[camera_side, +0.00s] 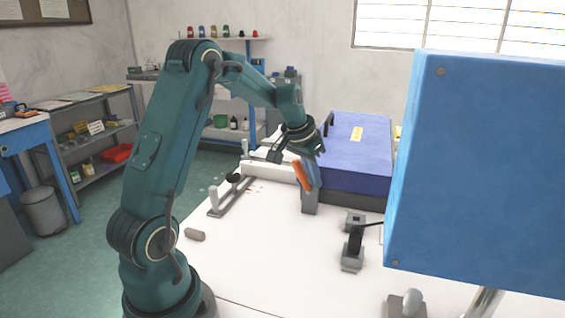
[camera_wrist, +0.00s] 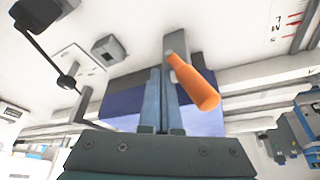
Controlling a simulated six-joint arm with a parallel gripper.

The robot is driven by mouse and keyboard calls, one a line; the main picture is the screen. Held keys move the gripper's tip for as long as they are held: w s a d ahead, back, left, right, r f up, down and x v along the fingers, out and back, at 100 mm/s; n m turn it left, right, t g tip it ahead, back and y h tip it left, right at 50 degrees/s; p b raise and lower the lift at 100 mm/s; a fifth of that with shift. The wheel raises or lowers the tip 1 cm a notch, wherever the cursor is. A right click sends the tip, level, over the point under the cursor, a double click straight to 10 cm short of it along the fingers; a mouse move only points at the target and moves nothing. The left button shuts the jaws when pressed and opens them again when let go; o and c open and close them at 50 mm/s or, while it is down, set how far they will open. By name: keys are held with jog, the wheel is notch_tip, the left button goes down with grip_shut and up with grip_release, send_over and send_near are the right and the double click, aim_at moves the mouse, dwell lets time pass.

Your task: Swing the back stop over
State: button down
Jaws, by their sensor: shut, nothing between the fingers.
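An orange handle (camera_side: 301,176), which looks like part of the back stop, stands tilted above a grey block (camera_side: 309,204) on the white table. The handle (camera_wrist: 195,83) also shows in the wrist view, just right of my fingers. My gripper (camera_side: 314,185) points down, with its blue-grey fingers shut and empty beside the handle. In the wrist view the shut fingers (camera_wrist: 162,72) lie together, left of the handle. I cannot tell whether they touch it.
A large blue box (camera_side: 356,160) on a dark base stands right behind the gripper. A big blue panel (camera_side: 480,170) fills the right side. A grey slotted rail (camera_side: 231,197), a cork-like cylinder (camera_side: 194,235) and a black lever fixture (camera_side: 354,243) stand on the table, with clear white surface between.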

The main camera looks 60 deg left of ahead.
jog(key=shift+s+a, duration=0.5)
jog(key=shift+d, duration=0.15)
jog(key=shift+w+d, duration=0.3)
jog(key=shift+w, duration=0.15)
dwell(0.3)
notch_tip(320, 180, up, 9)
dwell(1.4)
